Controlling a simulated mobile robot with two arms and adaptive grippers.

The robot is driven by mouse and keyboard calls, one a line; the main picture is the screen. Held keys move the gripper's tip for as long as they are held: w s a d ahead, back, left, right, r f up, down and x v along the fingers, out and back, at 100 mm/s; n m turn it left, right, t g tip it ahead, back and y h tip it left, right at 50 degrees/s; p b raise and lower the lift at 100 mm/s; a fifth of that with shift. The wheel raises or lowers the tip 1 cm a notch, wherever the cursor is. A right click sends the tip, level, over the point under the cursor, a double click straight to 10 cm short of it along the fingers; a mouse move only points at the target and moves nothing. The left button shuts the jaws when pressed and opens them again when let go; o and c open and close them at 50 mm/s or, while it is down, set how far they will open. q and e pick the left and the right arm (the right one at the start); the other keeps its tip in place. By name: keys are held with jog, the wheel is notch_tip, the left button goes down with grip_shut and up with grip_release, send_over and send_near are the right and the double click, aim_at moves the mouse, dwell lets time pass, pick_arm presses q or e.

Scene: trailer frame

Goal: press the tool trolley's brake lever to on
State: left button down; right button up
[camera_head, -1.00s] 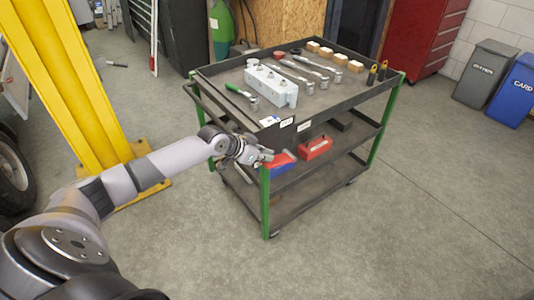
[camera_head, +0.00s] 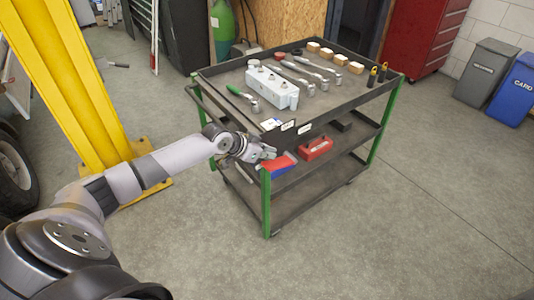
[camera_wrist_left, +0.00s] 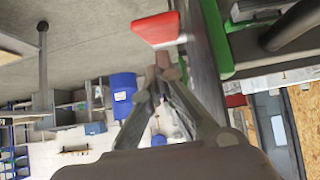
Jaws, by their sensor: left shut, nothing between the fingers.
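The tool trolley (camera_head: 318,118) has a black frame, green posts and three shelves. A red piece (camera_head: 279,161) shows at its near corner, beside the near green post, with blue below it. In the left wrist view a flat red paddle (camera_wrist_left: 156,29), which looks like the brake lever's end, is just beyond my fingertips. My left gripper (camera_head: 268,153) is shut and empty at this corner, close to the red piece. Its closed fingertips (camera_wrist_left: 164,70) also show in the wrist view. I cannot tell whether they touch the paddle. My right gripper is out of view.
On the trolley's top lie a pale metal block (camera_head: 272,88), several wrenches and wooden blocks. A red box (camera_head: 316,148) sits on its middle shelf. A yellow post (camera_head: 75,85) stands at left, close to my arm. The floor in front and right is clear.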

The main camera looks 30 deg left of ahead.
pick_arm(q)
jog(key=r, duration=0.1)
jog(key=r+p, duration=0.1)
jog(key=shift+w+d+r, duration=0.15)
jog(key=shift+w+r, duration=0.1)
jog(key=shift+r, duration=0.05)
jog(key=shift+s+a+f+b, duration=0.2)
jog(key=shift+s+a+b, duration=0.3)
jog(key=shift+s, duration=0.3)
jog(key=v, duration=0.8)
jog(key=shift+s+f, duration=0.4)
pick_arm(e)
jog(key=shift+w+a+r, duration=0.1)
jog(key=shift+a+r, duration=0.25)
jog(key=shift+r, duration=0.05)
